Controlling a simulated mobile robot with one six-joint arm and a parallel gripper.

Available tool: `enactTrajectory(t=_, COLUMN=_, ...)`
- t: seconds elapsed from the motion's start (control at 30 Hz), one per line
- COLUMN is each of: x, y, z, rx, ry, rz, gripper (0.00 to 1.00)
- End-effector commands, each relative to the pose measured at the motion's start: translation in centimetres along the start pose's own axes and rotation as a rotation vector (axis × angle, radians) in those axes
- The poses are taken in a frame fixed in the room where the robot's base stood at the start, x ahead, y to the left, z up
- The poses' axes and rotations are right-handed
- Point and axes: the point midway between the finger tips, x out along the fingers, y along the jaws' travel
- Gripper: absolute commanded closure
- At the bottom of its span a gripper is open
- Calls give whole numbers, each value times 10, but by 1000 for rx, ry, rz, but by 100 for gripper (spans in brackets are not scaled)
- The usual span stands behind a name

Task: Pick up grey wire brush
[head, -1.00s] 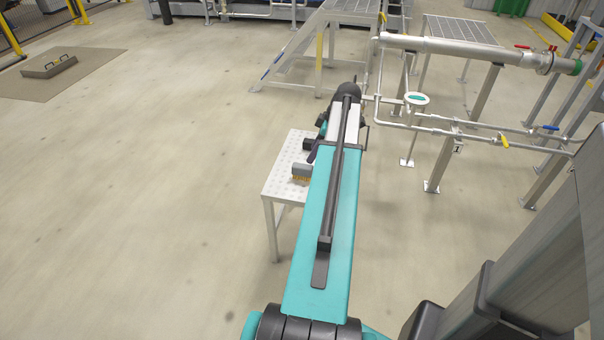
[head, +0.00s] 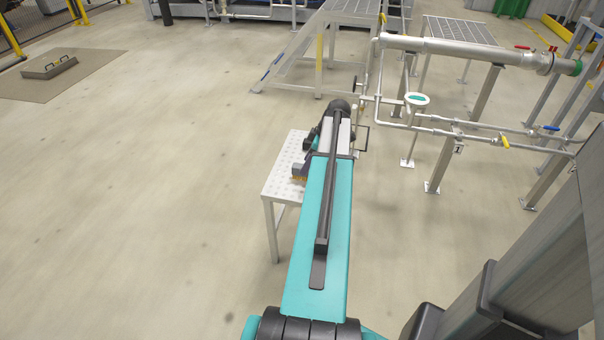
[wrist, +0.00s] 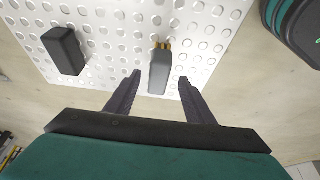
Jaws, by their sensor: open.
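The grey wire brush (wrist: 159,76) lies on a white perforated table in the wrist view, with its brass-coloured bristles at the far end. My gripper (wrist: 160,80) is open, its two dark fingers apart on the left and right of the brush in the picture. Neither finger visibly touches the brush, and the height gap is hard to judge.
The white perforated table (head: 280,180) stands on thin legs. A dark block (wrist: 64,50) lies on it, left of the brush. A dark green-rimmed object (wrist: 294,25) is at the wrist view's upper right. Pipework (head: 460,127) stands right of the table; floor to the left is clear.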

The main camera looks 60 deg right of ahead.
Motion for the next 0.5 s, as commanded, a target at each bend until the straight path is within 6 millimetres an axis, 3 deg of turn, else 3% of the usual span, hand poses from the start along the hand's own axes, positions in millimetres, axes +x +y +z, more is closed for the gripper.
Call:
enactTrajectory(t=0.3, x=37, y=1, z=0, rx=0, ry=0, rz=-2, gripper=52)
enactTrajectory(t=0.5, x=48, y=1, z=-1, rx=0, ry=0, rz=0, gripper=52)
